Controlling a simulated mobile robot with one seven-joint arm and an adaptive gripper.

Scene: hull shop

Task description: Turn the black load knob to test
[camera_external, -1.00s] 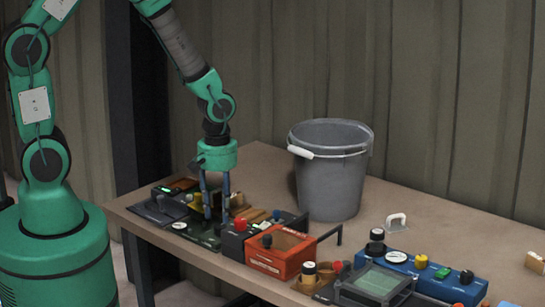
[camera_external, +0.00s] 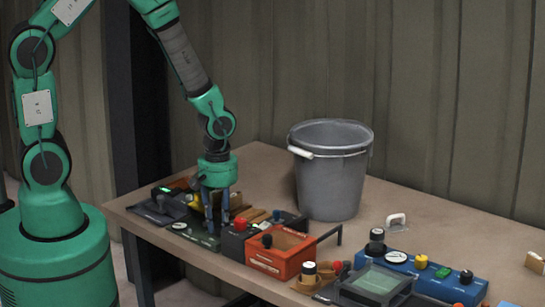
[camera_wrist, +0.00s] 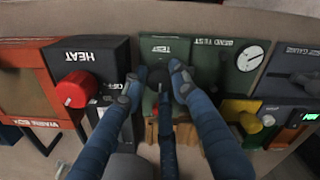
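The green bend-test box (camera_wrist: 207,62) fills the middle of the wrist view, with "TEST" printed above a black knob (camera_wrist: 157,75) and a white dial (camera_wrist: 250,58) to the right. The box also shows in the external view (camera_external: 205,241). My gripper (camera_wrist: 156,78) points down at the box, its blue fingers on either side of the black knob. The fingers look apart, with gaps beside the knob; contact is not visible. Another finger sits below the knob and partly covers its lower side. In the external view my gripper (camera_external: 217,229) hides the knob.
The grey "HEAT" box (camera_wrist: 112,62) with a red knob (camera_wrist: 76,90) stands close on the left. A yellow part (camera_wrist: 240,108) and a grey gauge box (camera_wrist: 290,62) are on the right. A grey bucket (camera_external: 329,185) and a blue box (camera_external: 400,268) are farther along the table.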

